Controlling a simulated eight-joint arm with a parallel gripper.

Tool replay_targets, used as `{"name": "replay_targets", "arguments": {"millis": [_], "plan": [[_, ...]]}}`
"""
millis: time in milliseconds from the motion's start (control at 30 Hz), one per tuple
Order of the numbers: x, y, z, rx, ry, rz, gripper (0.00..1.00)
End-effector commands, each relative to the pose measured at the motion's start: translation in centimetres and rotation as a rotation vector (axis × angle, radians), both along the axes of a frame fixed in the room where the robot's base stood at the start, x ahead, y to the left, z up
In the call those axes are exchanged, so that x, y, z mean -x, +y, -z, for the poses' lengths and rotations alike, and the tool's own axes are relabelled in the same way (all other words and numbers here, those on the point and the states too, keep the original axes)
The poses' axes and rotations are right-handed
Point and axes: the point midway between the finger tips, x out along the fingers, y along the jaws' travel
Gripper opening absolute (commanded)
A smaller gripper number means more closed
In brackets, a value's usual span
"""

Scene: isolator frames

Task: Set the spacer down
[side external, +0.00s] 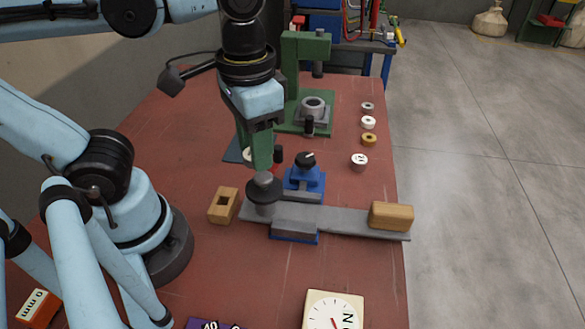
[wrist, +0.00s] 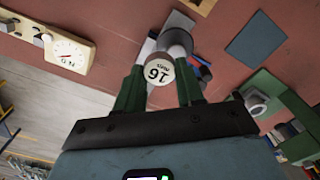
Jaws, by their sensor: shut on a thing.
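My gripper (side external: 262,165) points down with its green fingers above the left end of a grey bar (side external: 345,221). In the wrist view my gripper (wrist: 158,85) is shut on the spacer (wrist: 158,72), a round piece with a white face marked 16. In the side view the fingers mostly hide the spacer. Just below the fingertips is a dark disc (side external: 264,190) with a grey knob, on a grey cylinder at the bar's left end. I cannot tell whether the spacer touches it.
A wooden block (side external: 391,215) sits on the bar's right end. A blue clamp (side external: 304,182) stands behind the bar, a holed wooden block (side external: 223,205) left of it. Several small rings and a white-topped piece (side external: 359,161) line the right edge. A dial (side external: 333,312) lies in front.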

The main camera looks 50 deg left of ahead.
Motion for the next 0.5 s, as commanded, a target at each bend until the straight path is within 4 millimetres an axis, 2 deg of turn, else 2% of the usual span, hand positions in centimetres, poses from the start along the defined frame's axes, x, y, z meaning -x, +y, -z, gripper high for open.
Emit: {"name": "replay_targets", "arguments": {"millis": [200, 367, 500], "plan": [[-1.9, 2.0, 1.6, 0.000, 0.000, -0.003, 0.08], [-2.2, 2.3, 2.2, 0.000, 0.000, 0.001, 0.08], [-2.2, 2.3, 3.8, 0.000, 0.000, 0.001, 0.08]]}}
